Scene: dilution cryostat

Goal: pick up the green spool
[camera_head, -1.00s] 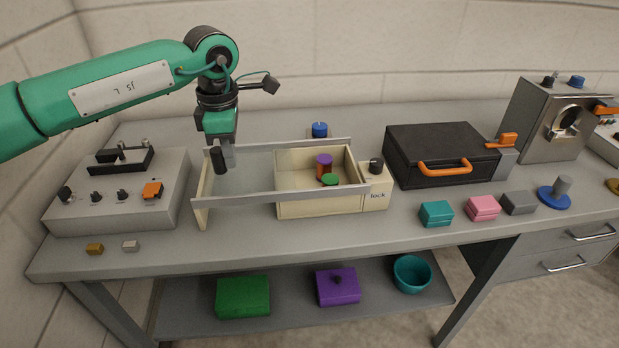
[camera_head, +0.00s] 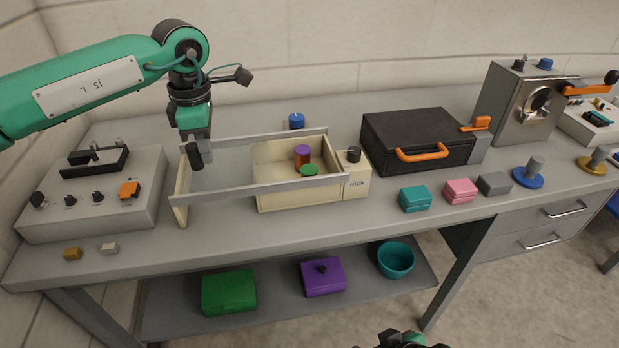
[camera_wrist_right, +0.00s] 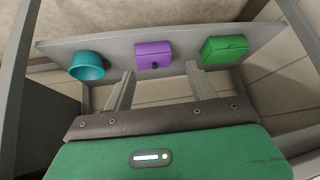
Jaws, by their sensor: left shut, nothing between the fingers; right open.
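The green spool (camera_head: 309,170) sits inside the cream drawer box (camera_head: 299,195) on the bench. Only its round green top shows clearly; the box wall hides its lower part. A purple-topped orange spool (camera_head: 302,157) stands just behind it. My left gripper (camera_head: 197,158) points down over the left end of the long grey-railed drawer, apart from the green spool, shut and empty. My right gripper (camera_wrist_right: 162,85) is open and empty in the right wrist view, with the lower shelf beyond its fingers. The green spool is not in that view.
The lock block (camera_head: 356,180) adjoins the box. A black case (camera_head: 415,140) stands to its right, and a control panel (camera_head: 95,195) left. Teal (camera_head: 415,199), pink (camera_head: 460,190) and grey blocks line the front. The lower shelf (camera_wrist_right: 185,45) holds green and purple boxes and a teal bowl.

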